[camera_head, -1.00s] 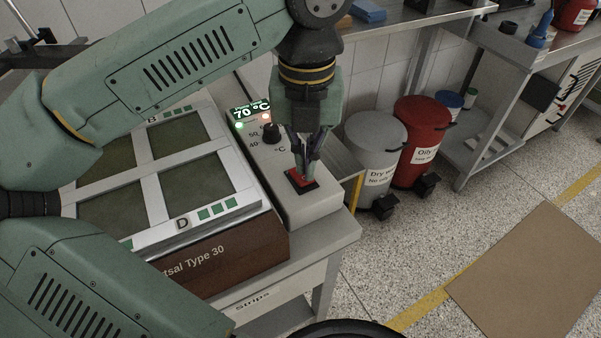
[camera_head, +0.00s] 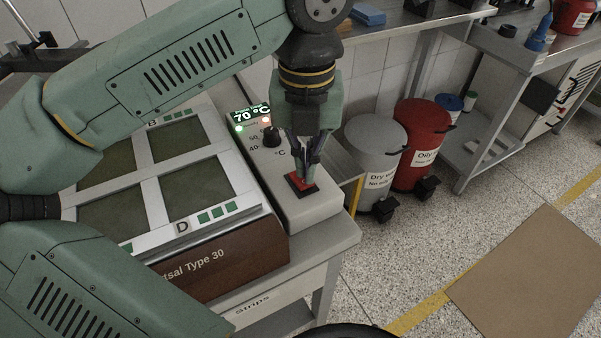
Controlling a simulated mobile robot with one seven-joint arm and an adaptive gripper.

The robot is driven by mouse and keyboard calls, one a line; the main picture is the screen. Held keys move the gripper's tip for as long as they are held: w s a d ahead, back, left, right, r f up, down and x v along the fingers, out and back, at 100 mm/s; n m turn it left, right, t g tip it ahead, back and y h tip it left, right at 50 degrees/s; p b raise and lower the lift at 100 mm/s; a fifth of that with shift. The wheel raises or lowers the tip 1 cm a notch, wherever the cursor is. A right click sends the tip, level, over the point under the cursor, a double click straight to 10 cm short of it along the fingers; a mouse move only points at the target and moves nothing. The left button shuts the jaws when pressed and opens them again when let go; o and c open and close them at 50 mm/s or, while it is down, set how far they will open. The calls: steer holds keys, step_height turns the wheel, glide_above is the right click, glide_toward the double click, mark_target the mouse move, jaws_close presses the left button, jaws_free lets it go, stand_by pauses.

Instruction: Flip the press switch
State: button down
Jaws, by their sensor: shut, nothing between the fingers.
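The press switch (camera_head: 299,184) is a red rocker in a dark frame on the sloped top of the grey control box (camera_head: 311,209). My gripper (camera_head: 307,176) is shut and empty, pointing down. Its fingertips are at the switch and cover its upper right part. I cannot tell whether they touch it. The box also carries a black knob (camera_head: 271,136) and a green display (camera_head: 250,113) reading 70 °C, with a green and a reddish light below it.
The press (camera_head: 222,264) with its framed dark panels lies left of the control box. A grey bin (camera_head: 371,142) and a red bin (camera_head: 420,130) stand on the floor to the right. A metal bench (camera_head: 412,18) runs behind. My arm covers the left side.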

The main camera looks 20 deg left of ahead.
steer(key=shift+f+b, duration=1.2)
steer(key=shift+f, duration=0.05)
stand_by(0.6)
steer(key=shift+r, duration=0.15)
steer(key=shift+r+p, duration=2.15)
steer(key=shift+r, duration=1.25)
